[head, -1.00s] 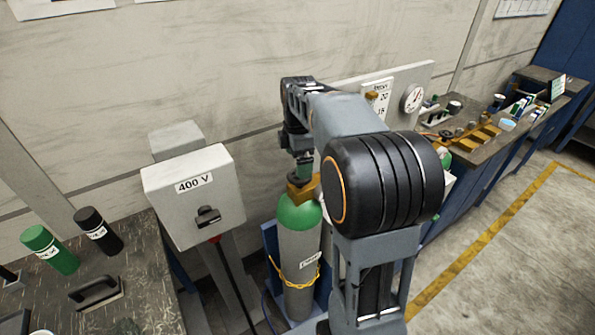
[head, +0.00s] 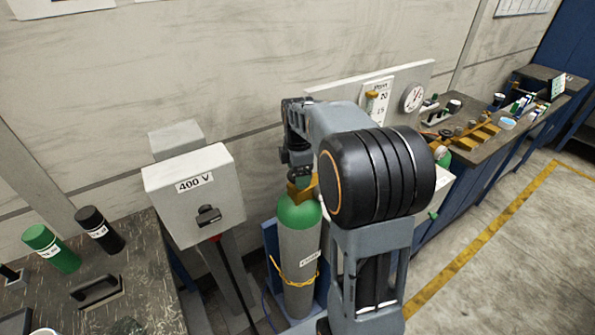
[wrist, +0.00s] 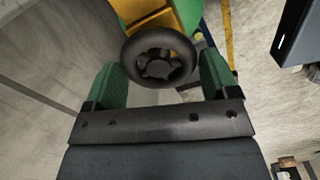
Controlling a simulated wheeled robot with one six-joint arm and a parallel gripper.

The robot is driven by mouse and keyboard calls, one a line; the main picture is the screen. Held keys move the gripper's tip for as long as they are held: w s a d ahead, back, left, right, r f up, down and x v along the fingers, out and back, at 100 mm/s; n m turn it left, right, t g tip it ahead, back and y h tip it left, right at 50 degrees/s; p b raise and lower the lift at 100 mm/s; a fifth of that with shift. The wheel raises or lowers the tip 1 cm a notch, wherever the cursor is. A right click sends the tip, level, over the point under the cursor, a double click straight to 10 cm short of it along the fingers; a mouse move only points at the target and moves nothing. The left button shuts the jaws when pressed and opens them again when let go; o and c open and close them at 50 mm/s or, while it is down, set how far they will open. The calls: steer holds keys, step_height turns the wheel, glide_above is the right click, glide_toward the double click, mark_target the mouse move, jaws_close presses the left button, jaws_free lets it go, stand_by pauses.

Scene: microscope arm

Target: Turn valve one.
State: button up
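A black handwheel (wrist: 158,66) on a brass-yellow valve body (wrist: 170,20) fills the upper middle of the wrist view. My gripper (wrist: 162,76) has its two green fingers apart, one on each side of the wheel. Slim gaps seem to show between fingers and rim, so the gripper looks open around it. In the head view, my gripper (head: 299,174) is low over the top of a grey cylinder (head: 298,245) with a green shoulder. The brass valve (head: 303,188) shows there only partly, and the wheel is hidden. The cylinder's label is too small to read.
A grey 400 V switch box (head: 195,195) on a post stands close left of the cylinder. A yellow chain (head: 295,281) holds the cylinder. A panel with a round gauge (head: 413,97) and a flow tube (head: 372,103) is behind my arm. Benches stand left and right.

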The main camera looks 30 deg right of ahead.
steer(key=shift+a, duration=0.1)
steer(key=c, duration=0.5)
steer(key=m, duration=0.3)
steer(key=shift+w, duration=0.1)
steer(key=m, duration=0.9)
steer(key=shift+w+d, duration=0.1)
steer(key=shift+d, duration=0.15)
steer(key=shift+d+m, duration=0.1)
steer(key=shift+m, duration=2.4)
steer(key=o, duration=0.9)
